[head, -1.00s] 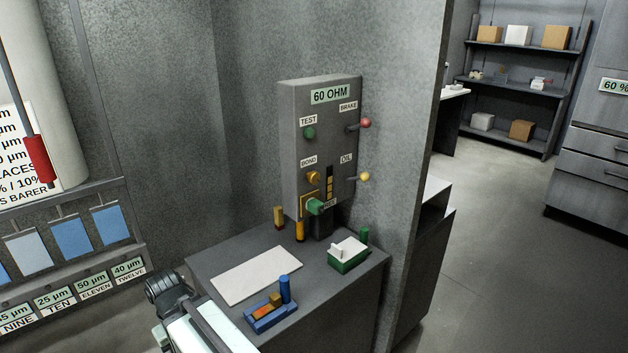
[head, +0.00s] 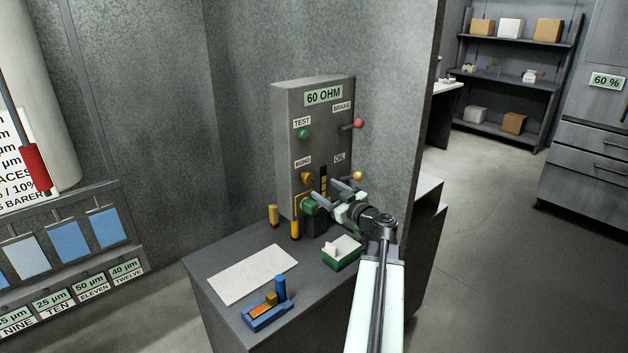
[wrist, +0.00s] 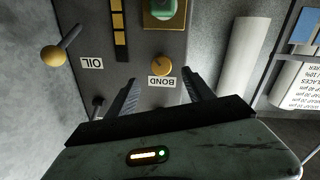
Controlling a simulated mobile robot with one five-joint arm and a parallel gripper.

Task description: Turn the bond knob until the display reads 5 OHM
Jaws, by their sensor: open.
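The grey control box (head: 288,140) stands at the back of the dark cabinet top. Its display (head: 323,95) reads 60 OHM. The bond knob (head: 307,178) is a small yellow-orange knob under the BOND label; in the wrist view it (wrist: 162,66) appears upside down, ahead of and between my fingertips. My gripper (head: 325,191) is open and empty in front of the box's lower part. In the wrist view my gripper (wrist: 159,85) has its fingers spread on either side of the BOND label. I see no contact with the knob.
A yellow-tipped OIL lever (head: 357,176) and a red-tipped BRAKE lever (head: 358,124) stick out at the box's right. A green plug (head: 309,205) is below the knob. A green box (head: 342,253), a white sheet (head: 253,273) and a blue holder (head: 270,312) lie on the cabinet.

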